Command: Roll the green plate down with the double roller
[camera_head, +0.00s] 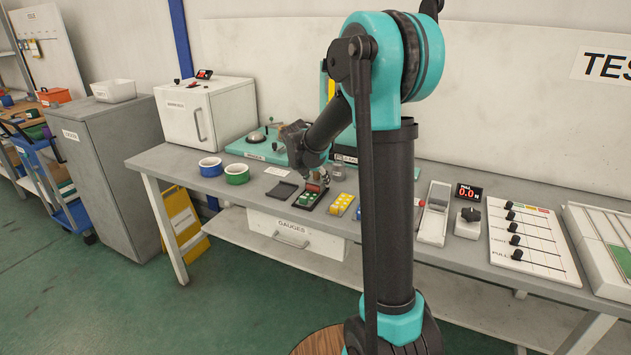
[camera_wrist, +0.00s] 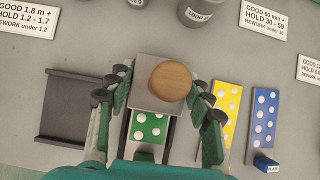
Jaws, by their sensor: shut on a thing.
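The green plate (camera_wrist: 148,128) with white dots lies in a dark tray. Its far part is hidden under the double roller (camera_wrist: 145,99), a grey block with a round wooden knob (camera_wrist: 170,81) on top. My gripper (camera_wrist: 160,96) is shut on the roller, one finger at each side, over the far part of the tray. The rollers' underside is hidden, so I cannot tell whether it touches the plate. In the head view the green plate (camera_head: 306,198) shows at the bench front, below my gripper (camera_head: 314,178).
A yellow plate (camera_wrist: 221,110) and a blue plate (camera_wrist: 264,120) stand close on the right. An empty dark tray (camera_wrist: 72,108) lies on the left. Labelled weights (camera_wrist: 198,10) and cards are behind. The blue roll (camera_head: 210,167) and green roll (camera_head: 237,174) sit farther left on the bench.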

